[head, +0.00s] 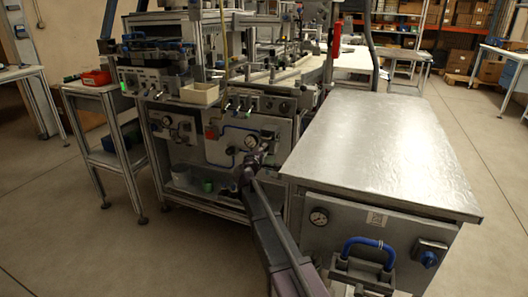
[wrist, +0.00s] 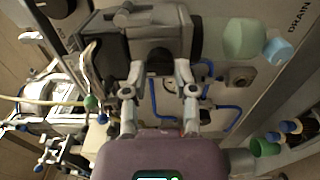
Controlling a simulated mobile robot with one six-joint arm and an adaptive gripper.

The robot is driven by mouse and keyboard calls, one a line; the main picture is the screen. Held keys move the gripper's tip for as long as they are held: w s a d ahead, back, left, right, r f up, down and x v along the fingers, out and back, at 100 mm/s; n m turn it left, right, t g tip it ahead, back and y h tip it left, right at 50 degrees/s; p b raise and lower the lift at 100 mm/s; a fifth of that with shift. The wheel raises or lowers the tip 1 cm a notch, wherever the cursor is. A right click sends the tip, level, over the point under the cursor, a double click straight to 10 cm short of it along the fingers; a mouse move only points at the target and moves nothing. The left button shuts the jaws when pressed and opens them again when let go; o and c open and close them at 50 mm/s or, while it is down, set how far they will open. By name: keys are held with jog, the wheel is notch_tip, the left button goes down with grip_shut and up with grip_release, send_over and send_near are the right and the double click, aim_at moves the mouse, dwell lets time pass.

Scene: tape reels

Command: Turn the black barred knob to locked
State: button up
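My gripper (wrist: 159,75) is open in the wrist view, with its two pale fingers spread apart. A dark grey and black block (wrist: 150,40), which seems to be the black barred knob with its mount, lies just beyond the fingertips. I cannot tell whether the fingers touch it. Its locked or unlocked position cannot be read. In the head view my gripper (head: 250,165) is small and dark, close to the front panel (head: 225,150) of the machine. A dark fitting (head: 268,136) beside it may be the knob; the arm partly hides that area.
In the head view a metal-topped cabinet (head: 385,145) with a gauge (head: 318,217) and blue handle (head: 365,245) stands close right of my arm.

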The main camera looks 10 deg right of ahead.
jog(key=o, duration=0.4)
jog(key=shift+s, duration=0.1)
jog(key=shift+v, duration=5.9)
jog(key=shift+r, duration=0.1)
